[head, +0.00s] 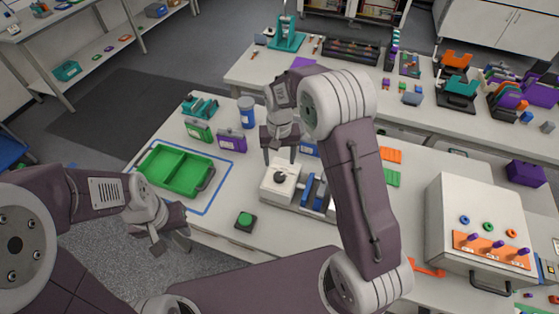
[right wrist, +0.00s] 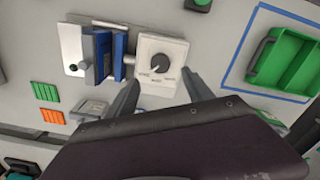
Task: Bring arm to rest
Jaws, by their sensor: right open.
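My right gripper (head: 279,157) is open and empty above the white box with a black dial (head: 281,180), with its fingers pointing down. In the right wrist view the two fingers (right wrist: 160,92) stand apart on either side of the lower part of the dial box (right wrist: 162,52), with nothing between them. I cannot tell how much height separates them from the box. My left gripper (head: 168,238) hangs at the left, off the front-left edge of the table. Its fingers are small and partly dark, so its opening is unclear.
A green tray (head: 176,146) lies inside a blue outline left of the dial box. A blue clamp (right wrist: 103,56) adjoins the box. A green button (head: 245,220) is in front. A blue can (head: 246,112) stands behind. A switch cabinet (head: 481,215) stands at the right.

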